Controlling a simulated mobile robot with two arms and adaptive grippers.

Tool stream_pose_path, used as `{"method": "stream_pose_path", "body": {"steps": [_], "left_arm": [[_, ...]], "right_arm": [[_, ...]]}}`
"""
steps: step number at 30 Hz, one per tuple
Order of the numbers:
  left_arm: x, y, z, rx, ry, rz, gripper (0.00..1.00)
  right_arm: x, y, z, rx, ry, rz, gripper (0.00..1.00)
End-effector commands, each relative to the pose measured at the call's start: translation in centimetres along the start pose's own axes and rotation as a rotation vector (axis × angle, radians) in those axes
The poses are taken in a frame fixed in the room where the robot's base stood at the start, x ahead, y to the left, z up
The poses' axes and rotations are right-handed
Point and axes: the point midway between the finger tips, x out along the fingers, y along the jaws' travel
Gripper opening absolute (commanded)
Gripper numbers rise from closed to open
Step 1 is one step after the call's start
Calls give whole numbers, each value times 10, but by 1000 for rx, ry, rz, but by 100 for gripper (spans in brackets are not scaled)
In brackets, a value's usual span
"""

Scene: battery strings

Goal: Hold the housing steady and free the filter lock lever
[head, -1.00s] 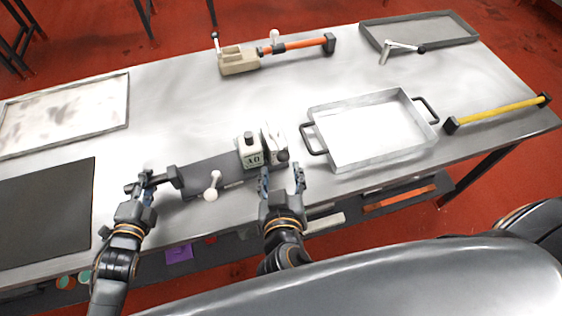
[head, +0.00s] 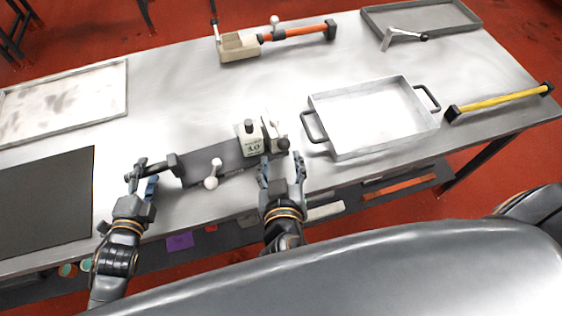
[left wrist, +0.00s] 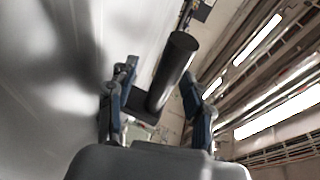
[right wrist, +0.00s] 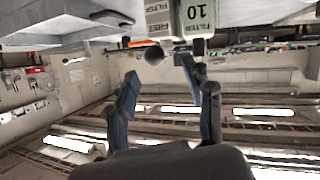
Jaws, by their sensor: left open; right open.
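The housing is a dark grey plate (head: 226,158) on the bench with white filter blocks (head: 250,141) at its right end; their "FILTER 10" label shows in the right wrist view (right wrist: 195,14). A white-knobbed lever (head: 212,181) stands at its near edge. A dark round knob (head: 282,144) is at the right end. I cannot tell which is the lock lever. My left gripper (head: 143,184) is open near the dark bar handle (head: 152,168), which shows between its fingers in the left wrist view (left wrist: 172,72). My right gripper (head: 281,160) is open just before the dark knob (right wrist: 154,55).
A handled metal tray (head: 318,105) stands to the right, and a yellow bar (head: 500,103) lies beyond it. A beige block with an orange handle (head: 240,47) is at the back. A black mat (head: 45,205) and a shallow tray (head: 126,95) are at left.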

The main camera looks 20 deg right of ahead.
Motion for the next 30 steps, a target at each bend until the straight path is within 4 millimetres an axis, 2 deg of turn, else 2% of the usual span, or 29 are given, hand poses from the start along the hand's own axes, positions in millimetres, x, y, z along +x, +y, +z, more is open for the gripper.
{"method": "stream_pose_path", "body": {"steps": [9, 15, 21, 30], "left_arm": [[-65, 3, 0, -1, 0, 7, 51], [-93, 2, 0, -2, -1, 6, 51], [-104, 2, 0, -1, 0, 5, 51], [-104, 2, 0, -1, 0, 5, 51]], "right_arm": [[0, 0, 0, 0, 0, 0, 52], [0, 0, 0, 0, 0, 0, 52], [0, 0, 0, 0, 0, 0, 52], [0, 0, 0, 0, 0, 0, 52]]}}
